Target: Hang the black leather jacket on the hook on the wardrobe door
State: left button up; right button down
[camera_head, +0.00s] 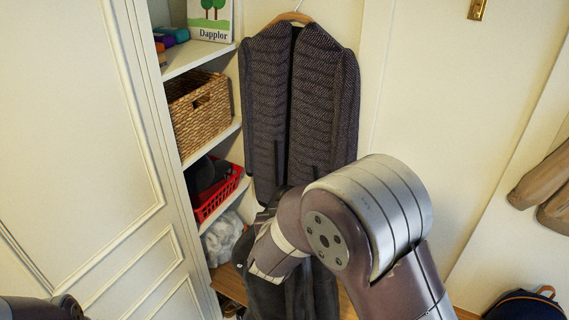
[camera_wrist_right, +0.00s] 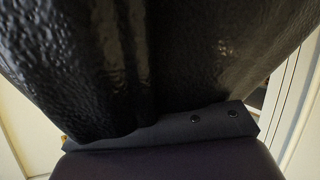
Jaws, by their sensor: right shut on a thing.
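The black leather jacket (camera_head: 264,298) hangs low in the middle of the head view, partly hidden behind my right arm. Its shiny, wrinkled black leather (camera_wrist_right: 80,70) fills most of the right wrist view, close to the camera. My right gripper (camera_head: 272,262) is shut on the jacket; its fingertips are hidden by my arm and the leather. A brass fitting (camera_head: 477,9) is on the cream panel at the upper right; I cannot tell whether it is the hook. Only a dark part of my left arm shows at the lower left corner, with no gripper visible.
A dark grey textured coat (camera_head: 265,105) hangs on a wooden hanger (camera_head: 289,18) behind my right arm. Left of it, shelves hold a wicker basket (camera_head: 198,112) and red basket (camera_head: 218,192). Brown garments (camera_head: 543,180) hang at the right, above a dark backpack (camera_head: 524,306).

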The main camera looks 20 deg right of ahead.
jog(key=s+a+f+n+y, duration=0.1)
jog(key=s+f+n+y, duration=0.1)
jog(key=f, duration=0.8)
jog(key=s+a+f+n+t+y, duration=0.1)
jog(key=f+n+y, duration=0.2)
jog(key=f, duration=0.7)
jog(key=shift+s+f+t+y, duration=0.3)
jog(key=shift+s+y, duration=0.1)
jog(key=shift+y, duration=0.1)
jog(key=shift+f, duration=0.1)
